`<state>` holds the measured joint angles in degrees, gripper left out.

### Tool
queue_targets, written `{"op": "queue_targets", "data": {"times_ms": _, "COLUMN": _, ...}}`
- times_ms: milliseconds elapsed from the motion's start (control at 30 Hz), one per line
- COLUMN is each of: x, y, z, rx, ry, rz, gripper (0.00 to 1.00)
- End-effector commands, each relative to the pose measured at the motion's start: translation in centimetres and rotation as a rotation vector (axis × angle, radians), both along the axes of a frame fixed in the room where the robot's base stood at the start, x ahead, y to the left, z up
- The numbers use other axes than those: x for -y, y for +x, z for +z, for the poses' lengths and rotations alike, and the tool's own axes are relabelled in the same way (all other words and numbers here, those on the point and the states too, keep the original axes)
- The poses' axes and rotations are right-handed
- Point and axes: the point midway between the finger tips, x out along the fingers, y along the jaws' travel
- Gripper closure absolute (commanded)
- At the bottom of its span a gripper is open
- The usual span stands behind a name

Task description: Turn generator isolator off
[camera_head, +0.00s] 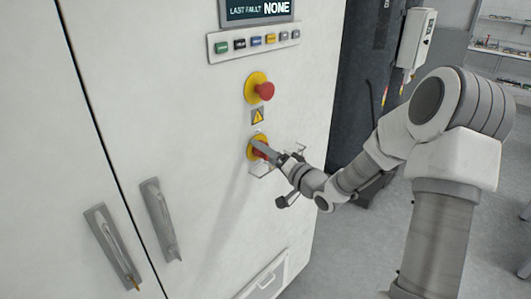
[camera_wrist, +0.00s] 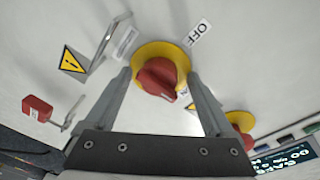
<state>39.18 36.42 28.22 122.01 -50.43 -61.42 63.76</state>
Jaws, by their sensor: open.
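The isolator is a red rotary knob on a round yellow plate (camera_head: 252,142) on the white cabinet front, below a red push button. In the wrist view the red knob (camera_wrist: 158,77) sits between the two fingers of my gripper (camera_wrist: 160,82). The fingers are open, one on each side; I cannot tell whether they touch the knob. An OFF label (camera_wrist: 198,33) lies beyond the plate's upper right. The knob's narrow end points to the lower right, by a partly hidden label. In the head view my gripper (camera_head: 268,152) covers part of the knob.
A red mushroom button (camera_head: 264,90) on yellow sits above the isolator, with a warning triangle (camera_head: 257,115) between. A row of coloured buttons (camera_head: 255,43) is higher up. A red tag-like piece (camera_wrist: 37,108) and a metal bracket are close beside my gripper. Door handles (camera_head: 160,220) are at left.

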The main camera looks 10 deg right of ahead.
Motion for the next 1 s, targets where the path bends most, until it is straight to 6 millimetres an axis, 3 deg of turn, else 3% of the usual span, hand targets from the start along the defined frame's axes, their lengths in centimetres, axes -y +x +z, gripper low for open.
{"op": "queue_targets", "data": {"times_ms": 233, "x": -0.03, "y": 0.08, "z": -0.02, "rx": 0.000, "ry": 0.000, "rz": 0.000, "gripper": 0.12}}
{"op": "queue_targets", "data": {"times_ms": 267, "x": -0.03, "y": 0.08, "z": -0.02, "rx": -0.001, "ry": 0.000, "rz": -0.001, "gripper": 0.15}}
{"op": "queue_targets", "data": {"times_ms": 600, "x": -0.04, "y": 0.07, "z": 0.07, "rx": 0.002, "ry": 0.000, "rz": 0.000, "gripper": 0.76}}
{"op": "queue_targets", "data": {"times_ms": 700, "x": -0.07, "y": 0.08, "z": 0.12, "rx": 0.002, "ry": 0.000, "rz": 0.000, "gripper": 0.90}}
{"op": "queue_targets", "data": {"times_ms": 1000, "x": -0.12, "y": 0.08, "z": -0.02, "rx": 0.034, "ry": -0.038, "rz": 0.001, "gripper": 0.91}}
